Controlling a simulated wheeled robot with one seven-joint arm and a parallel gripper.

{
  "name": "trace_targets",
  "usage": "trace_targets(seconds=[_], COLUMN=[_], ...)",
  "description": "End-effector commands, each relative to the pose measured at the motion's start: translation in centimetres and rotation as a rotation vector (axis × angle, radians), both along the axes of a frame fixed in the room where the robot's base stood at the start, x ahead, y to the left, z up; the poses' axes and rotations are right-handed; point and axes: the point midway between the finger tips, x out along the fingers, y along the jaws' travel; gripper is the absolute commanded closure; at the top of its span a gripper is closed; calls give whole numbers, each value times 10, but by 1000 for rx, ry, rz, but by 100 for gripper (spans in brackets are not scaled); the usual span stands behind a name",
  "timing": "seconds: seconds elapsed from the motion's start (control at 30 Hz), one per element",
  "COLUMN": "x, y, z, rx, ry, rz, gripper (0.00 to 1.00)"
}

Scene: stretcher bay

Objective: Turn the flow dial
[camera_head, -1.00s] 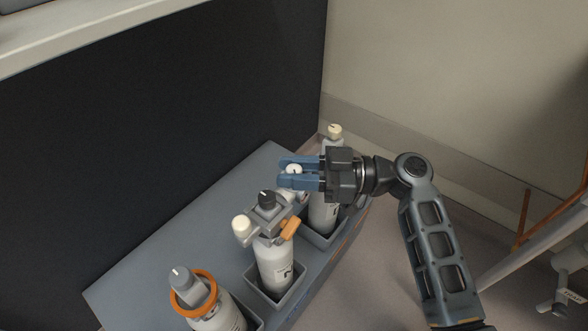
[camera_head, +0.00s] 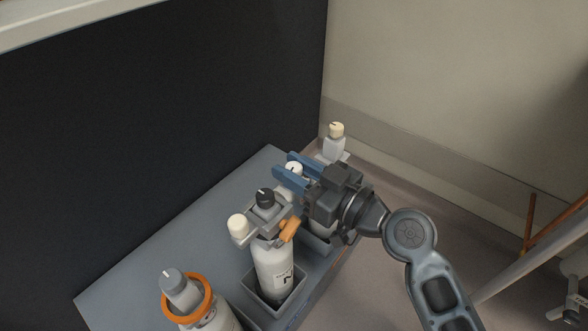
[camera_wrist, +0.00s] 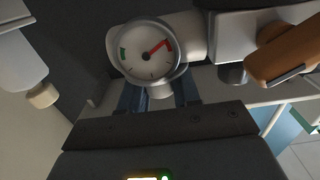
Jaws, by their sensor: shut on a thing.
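The white flow dial (camera_head: 293,168) has a dark mark on top and sits at the regulator of the back bottle. My gripper (camera_head: 288,172) has its blue fingers either side of this dial and is shut on it. In the wrist view the fingers (camera_wrist: 160,96) reach up behind a round white gauge (camera_wrist: 147,52) with green and red bands and a red needle. The gauge hides most of the dial and the fingertips there; a pale piece shows between the fingers.
The middle bottle (camera_head: 274,268) has a dark knob (camera_head: 265,198) and an orange lever (camera_head: 290,230) close to my gripper. A cream knob (camera_head: 336,130) stands just behind it. A bottle with an orange ring (camera_head: 209,298) stands at the front. A dark panel (camera_head: 150,140) rises at left.

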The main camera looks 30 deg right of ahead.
Motion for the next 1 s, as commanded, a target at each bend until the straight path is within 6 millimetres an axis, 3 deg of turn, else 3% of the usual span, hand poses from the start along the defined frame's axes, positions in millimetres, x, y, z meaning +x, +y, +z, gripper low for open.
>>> trace_targets(seconds=[0.73, 0.77, 1.0], x=[1, 1, -2], y=[-1, -1, -2], z=[5, 5, 4], rx=[1, 1, 2], ry=[-9, -9, -9], rz=[-100, -100, -100], gripper=[99, 67, 46])
